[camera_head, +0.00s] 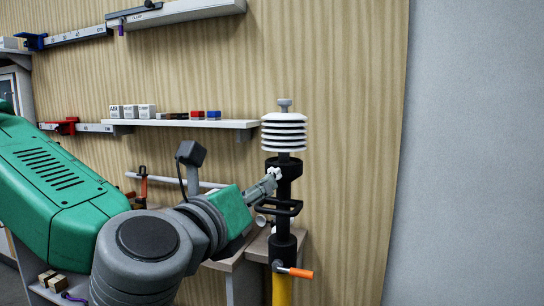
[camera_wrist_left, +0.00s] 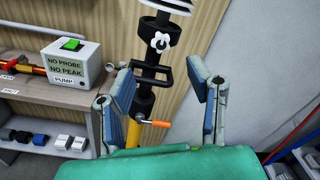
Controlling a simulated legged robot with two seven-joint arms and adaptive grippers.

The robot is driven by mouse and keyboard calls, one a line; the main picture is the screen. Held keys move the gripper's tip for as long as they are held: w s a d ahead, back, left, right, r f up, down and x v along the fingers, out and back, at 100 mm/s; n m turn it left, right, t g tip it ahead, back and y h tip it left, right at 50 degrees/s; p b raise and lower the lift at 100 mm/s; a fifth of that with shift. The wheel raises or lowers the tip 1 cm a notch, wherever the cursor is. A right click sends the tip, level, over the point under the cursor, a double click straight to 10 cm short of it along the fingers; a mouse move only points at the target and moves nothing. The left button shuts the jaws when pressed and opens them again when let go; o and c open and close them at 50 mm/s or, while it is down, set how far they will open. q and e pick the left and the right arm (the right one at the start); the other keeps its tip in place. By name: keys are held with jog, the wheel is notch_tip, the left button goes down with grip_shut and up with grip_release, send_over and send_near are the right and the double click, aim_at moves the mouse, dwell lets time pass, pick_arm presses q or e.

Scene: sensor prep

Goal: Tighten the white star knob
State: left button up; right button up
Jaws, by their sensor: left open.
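The white star knob (camera_head: 274,172) sits on the black collar of a post (camera_head: 290,180), below a white louvred sensor (camera_head: 284,133). In the left wrist view the knob (camera_wrist_left: 160,42) faces me, above the level of my fingertips and between their sides. My left gripper (camera_head: 264,187) reaches in from the left, close to the knob in the head view. In the left wrist view my left gripper (camera_wrist_left: 160,78) is open, with nothing between its blue-grey fingers. Whether a finger touches the knob cannot be told from the head view. My right gripper is not in view.
A black bracket (camera_wrist_left: 152,75) and an orange-handled lever (camera_wrist_left: 155,124) stick out from the post below the knob. A pump box (camera_wrist_left: 72,66) with a green button stands on a bench at left. A wall shelf (camera_head: 190,123) holds small boxes. The grey wall side is clear.

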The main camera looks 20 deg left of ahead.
aim_at(275, 177)
pick_arm(q)
jog(key=w+p, duration=0.2)
jog(key=w, duration=0.1)
jog(key=w+d+p, duration=0.1)
jog(key=w+p, duration=0.4)
jog(key=w, duration=0.1)
jog(key=shift+w+d, duration=0.25)
jog(key=shift+w, duration=0.15)
jog(key=shift+a+f, duration=0.1)
jog(key=shift+a, duration=0.5)
jog(key=c, duration=0.5)
jog(key=shift+w, duration=0.1)
grip_shut()
jog(key=shift+d, duration=0.35)
